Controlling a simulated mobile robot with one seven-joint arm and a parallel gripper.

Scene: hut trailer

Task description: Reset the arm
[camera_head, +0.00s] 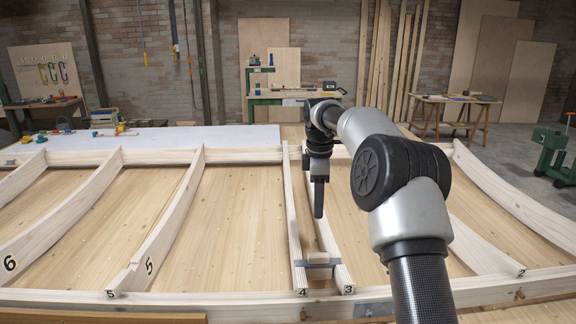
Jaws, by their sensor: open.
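My gripper (318,200) hangs pointing down over the wooden frame, above the narrow gap between the ribs marked 4 and 3. From this side its fingers overlap in the picture, so the gap between them is hard to see; no object shows in them. My grey and black arm comes in from the lower right and bends over to the gripper. A grey clamp-like piece (316,263) spans the ribs marked 4 and 3 near their front ends, below and in front of the gripper and apart from it.
The curved rib marked 5 (165,232) and the rib marked 6 (70,212) stand up from the plank panel to the left. A white board (210,138) with tools lies behind. A green workbench (262,100), a trestle table (455,99) and a green machine (553,155) stand farther off.

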